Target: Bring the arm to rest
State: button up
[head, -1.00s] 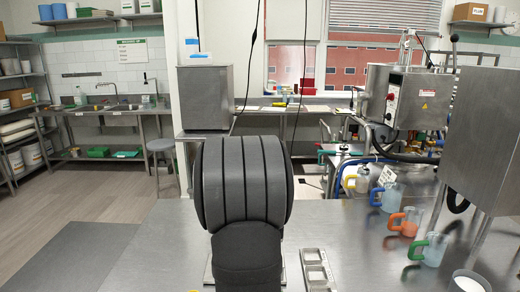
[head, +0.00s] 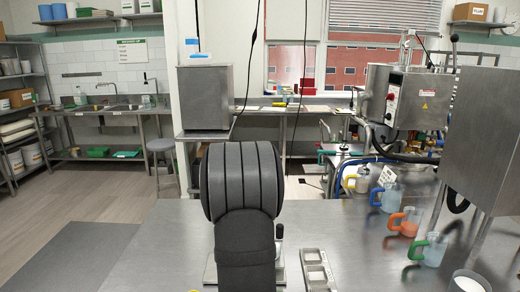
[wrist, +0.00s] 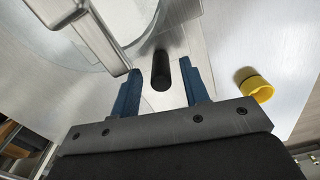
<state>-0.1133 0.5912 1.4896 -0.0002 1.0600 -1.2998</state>
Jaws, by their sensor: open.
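My gripper (wrist: 160,84) shows in the wrist view, with two blue fingers apart. A dark, rounded upright handle (wrist: 160,68) stands in the gap between the fingers, with room seen on both sides. I cannot tell how far it is from the fingers in depth. In the head view my arm fills the middle and hides the gripper. The tip of a dark handle (head: 279,232) shows just right of my arm, above a metal plate.
A yellow ring or cap (wrist: 255,86) lies right of my gripper. A metal mould (head: 317,270) lies right of my arm. Jugs with blue (head: 389,196), orange (head: 405,221) and green (head: 430,249) handles stand on the right. The steel table (head: 165,240) is clear on the left.

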notch_tip(320, 180, down, 2)
jog(key=shift+f, duration=0.1)
jog(key=a, duration=1)
jog(key=shift+a, duration=0.15)
notch_tip(320, 180, up, 17)
jog(key=shift+n, duration=0.9)
jog(key=shift+d+f, duration=0.2)
jog(key=shift+d, duration=0.7)
jog(key=shift+d+f, duration=0.15)
jog(key=shift+d, duration=0.7)
jog(key=shift+d+f, duration=0.2)
jog(key=shift+d, duration=0.7)
